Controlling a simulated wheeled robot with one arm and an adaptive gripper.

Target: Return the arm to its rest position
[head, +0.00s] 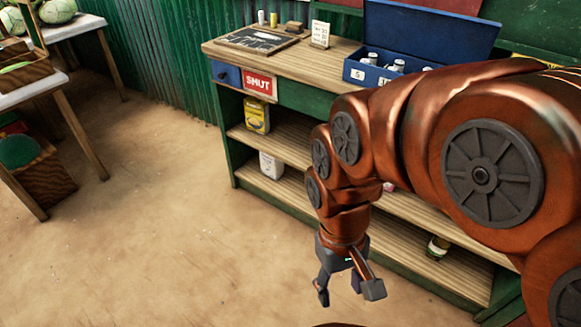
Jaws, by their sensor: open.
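My copper-coloured arm (410,130) comes in from the right side of the head view and bends down in front of the counter. My gripper (348,290) hangs at its end, pointing down over the bare floor. Its dark fingers are spread apart with nothing between them. The gripper touches nothing that I can see. The arm hides part of the counter's shelves and top.
A wooden counter (290,68) with shelves stands behind the arm. Tables with melons (58,10) stand at the left. The sandy floor (160,220) between is clear.

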